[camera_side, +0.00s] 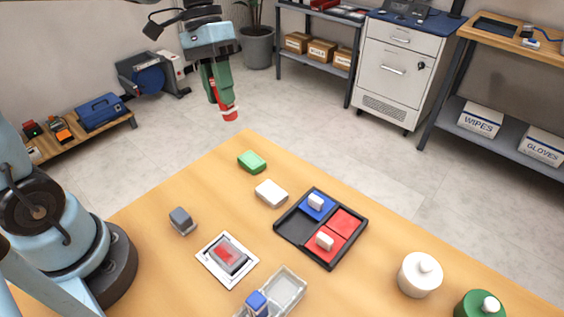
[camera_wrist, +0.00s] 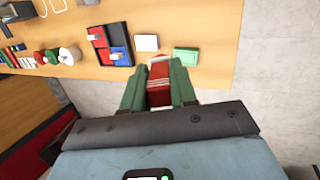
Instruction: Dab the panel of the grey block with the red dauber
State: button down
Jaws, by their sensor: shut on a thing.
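My gripper (camera_side: 216,88) is raised, appearing beyond the table's far edge in the side view. Its green fingers are shut on the red dauber (camera_side: 229,113), which has a pale band near its lower end and hangs slightly tilted. In the wrist view the dauber (camera_wrist: 159,82) sits between the fingers (camera_wrist: 159,88). A grey block (camera_side: 236,263) lies in a white, dark-lined frame (camera_side: 211,268) on the table, with a red patch (camera_side: 223,251) on its top panel. The dauber is well apart from the block.
A black tray (camera_side: 280,236) holds blue and red pads, two with white-handled pieces. A white block (camera_side: 271,193), green block (camera_side: 252,161), smaller grey block (camera_side: 182,220) and clear box (camera_side: 284,288) with a blue piece stand nearby. White (camera_side: 420,274) and green jars are at the right.

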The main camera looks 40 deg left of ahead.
dwell(0.5)
jog(key=s+d+f, duration=0.1)
jog(key=s+d, duration=1.4)
jog(key=d, duration=0.2)
jog(key=shift+s+d+f, duration=0.1)
jog(key=shift+f, duration=1)
jog(key=shift+s+d+f, duration=0.1)
jog(key=shift+f, duration=1)
jog(key=shift+r, duration=0.1)
